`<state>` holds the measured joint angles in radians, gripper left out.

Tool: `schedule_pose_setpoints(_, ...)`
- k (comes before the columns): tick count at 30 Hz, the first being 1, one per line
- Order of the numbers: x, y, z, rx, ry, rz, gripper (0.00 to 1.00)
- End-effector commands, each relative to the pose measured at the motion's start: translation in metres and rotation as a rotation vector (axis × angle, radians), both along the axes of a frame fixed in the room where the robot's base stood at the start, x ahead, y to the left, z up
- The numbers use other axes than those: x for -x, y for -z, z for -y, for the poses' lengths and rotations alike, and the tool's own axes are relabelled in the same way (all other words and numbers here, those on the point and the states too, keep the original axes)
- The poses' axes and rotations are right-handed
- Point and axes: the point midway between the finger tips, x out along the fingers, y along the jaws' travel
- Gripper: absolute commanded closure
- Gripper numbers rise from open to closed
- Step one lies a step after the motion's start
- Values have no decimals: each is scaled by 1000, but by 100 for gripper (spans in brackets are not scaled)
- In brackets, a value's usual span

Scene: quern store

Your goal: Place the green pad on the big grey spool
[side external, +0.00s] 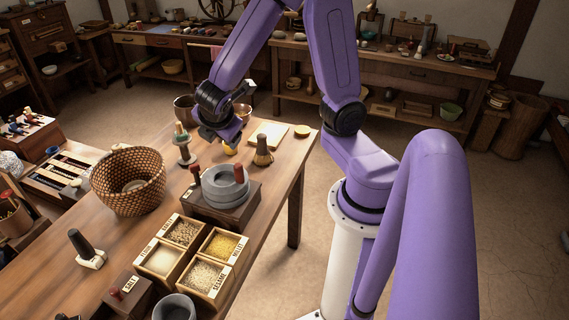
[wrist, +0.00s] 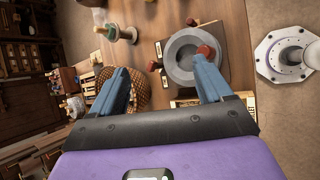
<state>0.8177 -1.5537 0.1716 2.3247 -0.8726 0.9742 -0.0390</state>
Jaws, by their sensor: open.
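A small spool-like stand (side external: 185,150) with grey-green discs and a tan top stands upright near the table's far left edge. It also shows at the top left of the wrist view (wrist: 112,33), partly greenish. I cannot tell whether its discs include the green pad or whether it is the big grey spool; neither is clearly identifiable elsewhere. My gripper (side external: 222,138) hangs over the far part of the table, right of that stand. In the wrist view its blue fingers (wrist: 158,64) are wide apart, with nothing seen held between them.
A grey round stone quern (side external: 226,186) with red handles sits on a wooden block. A woven basket (side external: 128,181) stands left of it, and labelled grain boxes (side external: 183,232) in front. A brush (side external: 262,151) and pale board (side external: 268,133) lie beyond.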

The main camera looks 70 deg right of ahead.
Motion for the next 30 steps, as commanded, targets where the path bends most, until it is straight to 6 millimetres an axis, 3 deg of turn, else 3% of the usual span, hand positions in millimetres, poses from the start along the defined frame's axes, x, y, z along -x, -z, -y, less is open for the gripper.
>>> schedule_pose_setpoints(6, 92, -8, -44, -337, 144, -91, 21)
schedule_pose_setpoints(9, 131, -12, -60, -468, 198, -157, 21)
schedule_pose_setpoints(13, 168, -17, -74, -588, 250, -235, 21)
schedule_pose_setpoints(18, 190, -20, -81, -654, 283, -289, 21)
schedule_pose_setpoints(30, 191, -20, -82, -659, 288, -293, 21)
